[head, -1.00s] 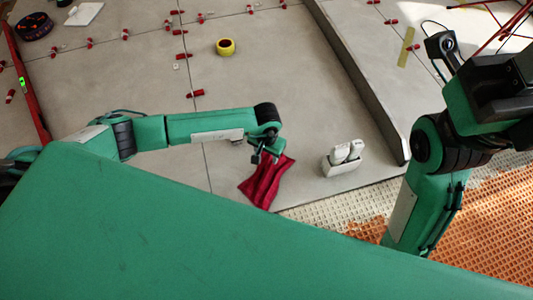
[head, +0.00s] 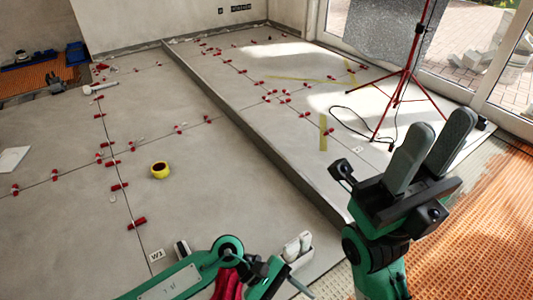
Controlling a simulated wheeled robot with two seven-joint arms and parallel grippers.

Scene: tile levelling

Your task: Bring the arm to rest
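My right gripper (head: 440,120) stands at the right with its two long grey fingers pointing up, a gap between them and nothing held. Its green forearm (head: 383,283) rises from the bottom edge. My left arm (head: 180,281) comes in low along the bottom edge, bent at a joint near the red cloth (head: 228,285). The cloth is partly hidden behind the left arm.
A white holder with white bottles (head: 297,246) stands just beyond my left arm. A yellow tape roll (head: 160,170) lies on grey tiles among several red clips. A raised slab edge (head: 260,139) crosses the floor. A red tripod (head: 403,72) stands behind my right gripper.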

